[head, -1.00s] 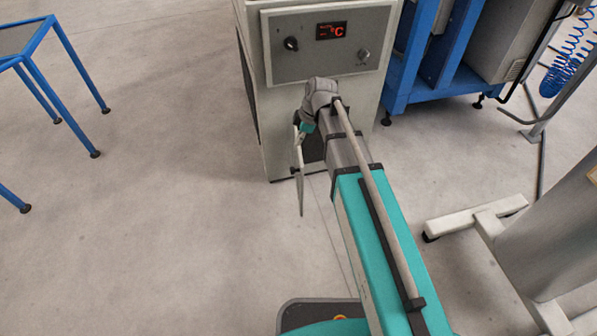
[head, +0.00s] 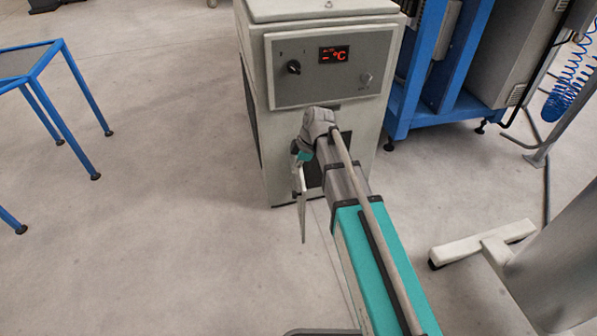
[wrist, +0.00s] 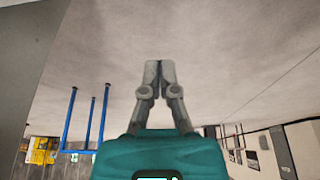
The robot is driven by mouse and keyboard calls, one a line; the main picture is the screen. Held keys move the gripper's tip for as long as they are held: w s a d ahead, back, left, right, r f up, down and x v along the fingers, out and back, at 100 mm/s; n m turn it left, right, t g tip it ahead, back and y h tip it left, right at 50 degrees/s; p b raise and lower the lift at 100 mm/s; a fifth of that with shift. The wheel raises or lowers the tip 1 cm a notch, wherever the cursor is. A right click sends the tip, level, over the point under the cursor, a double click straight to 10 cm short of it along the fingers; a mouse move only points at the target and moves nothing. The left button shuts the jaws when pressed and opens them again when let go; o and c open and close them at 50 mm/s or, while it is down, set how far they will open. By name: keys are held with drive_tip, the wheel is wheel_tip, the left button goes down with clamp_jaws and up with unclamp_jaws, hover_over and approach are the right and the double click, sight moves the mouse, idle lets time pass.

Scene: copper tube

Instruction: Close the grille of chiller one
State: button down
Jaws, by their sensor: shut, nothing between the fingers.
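The chiller (head: 353,111) is a pale cabinet with a grey control panel, a knob and a red lit display. Its grille (head: 301,212) is a thin pale panel standing swung open at the lower front, seen nearly edge-on. A dark opening (head: 345,146) shows behind my arm. My gripper (head: 297,165) is by the upper part of the grille, in front of the chiller; the arm partly hides it. I cannot tell whether it touches the grille. In the wrist view my gripper (wrist: 155,68) has its fingertips together with nothing between them.
A blue-legged table (head: 60,100) stands at the left. A blue frame (head: 440,90) with machinery is close on the chiller's right. A pale stand foot (head: 482,244) is at the right. The floor left of the chiller is clear. A grey surface (wrist: 25,50) edges the wrist view.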

drive_tip(key=b, duration=0.9)
hover_over(295, 196)
drive_tip(key=a, duration=0.2)
drive_tip(key=shift+f, duration=4.45)
drive_tip(key=shift+d, duration=1.75)
drive_tip(key=shift+w+d, duration=0.1)
drive_tip(key=shift+d, duration=0.05)
